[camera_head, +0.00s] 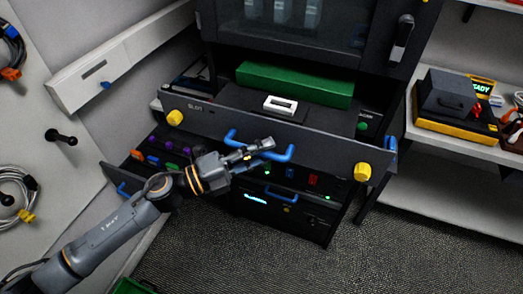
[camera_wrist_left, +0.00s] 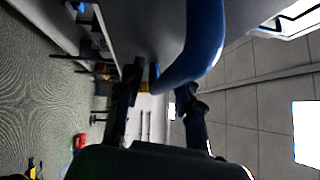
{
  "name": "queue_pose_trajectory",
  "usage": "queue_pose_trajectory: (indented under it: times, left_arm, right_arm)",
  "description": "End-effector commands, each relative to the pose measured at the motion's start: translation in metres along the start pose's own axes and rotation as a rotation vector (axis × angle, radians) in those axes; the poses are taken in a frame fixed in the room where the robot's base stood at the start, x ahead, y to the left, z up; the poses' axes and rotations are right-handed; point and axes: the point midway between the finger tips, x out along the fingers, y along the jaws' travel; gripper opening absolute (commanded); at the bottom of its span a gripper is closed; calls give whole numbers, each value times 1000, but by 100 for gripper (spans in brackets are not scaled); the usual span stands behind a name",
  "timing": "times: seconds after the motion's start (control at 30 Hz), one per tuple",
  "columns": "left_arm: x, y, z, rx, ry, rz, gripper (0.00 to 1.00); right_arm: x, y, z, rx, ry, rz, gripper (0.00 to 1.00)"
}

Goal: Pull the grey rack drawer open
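The grey rack drawer (camera_head: 330,148) stands out from the dark rack in the head view, so its inside shows behind the front panel. Its front carries a blue bar handle (camera_head: 280,155) and yellow knobs at both ends. My left gripper (camera_head: 258,148) is at the middle of this handle, its fingers overlapping the bar. In the left wrist view my left gripper (camera_wrist_left: 160,95) has its fingers apart, and the blue handle (camera_wrist_left: 205,40) curves down to the gap between them. I cannot tell whether the fingers touch the bar. My right gripper is not in view.
A green block (camera_head: 295,83) and a white frame-like piece (camera_head: 280,105) are in the drawer area. Lower units (camera_head: 285,215) with blue handles sit below. Shelves (camera_head: 460,150) stand at the right, a cable board (camera_head: 35,130) at the left.

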Motion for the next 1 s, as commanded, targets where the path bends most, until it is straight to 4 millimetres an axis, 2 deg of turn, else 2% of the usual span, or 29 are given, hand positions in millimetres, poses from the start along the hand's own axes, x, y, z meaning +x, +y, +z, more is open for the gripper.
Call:
queue_pose_trajectory:
  times: [0.23,0.37,0.47,0.8,1.0]
  left_arm:
    - [0,-1,0,1,-1,-2,37]
    - [-7,0,1,-1,-2,0,37]
    - [-20,1,1,-1,-2,2,37]
    - [-87,1,0,-2,-2,3,37]
    - [-112,1,0,-3,-1,2,37]
  right_arm:
    - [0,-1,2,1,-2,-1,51]
    - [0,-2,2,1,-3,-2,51]
    - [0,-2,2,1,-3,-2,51]
    - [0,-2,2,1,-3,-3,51]
    - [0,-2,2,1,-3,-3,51]
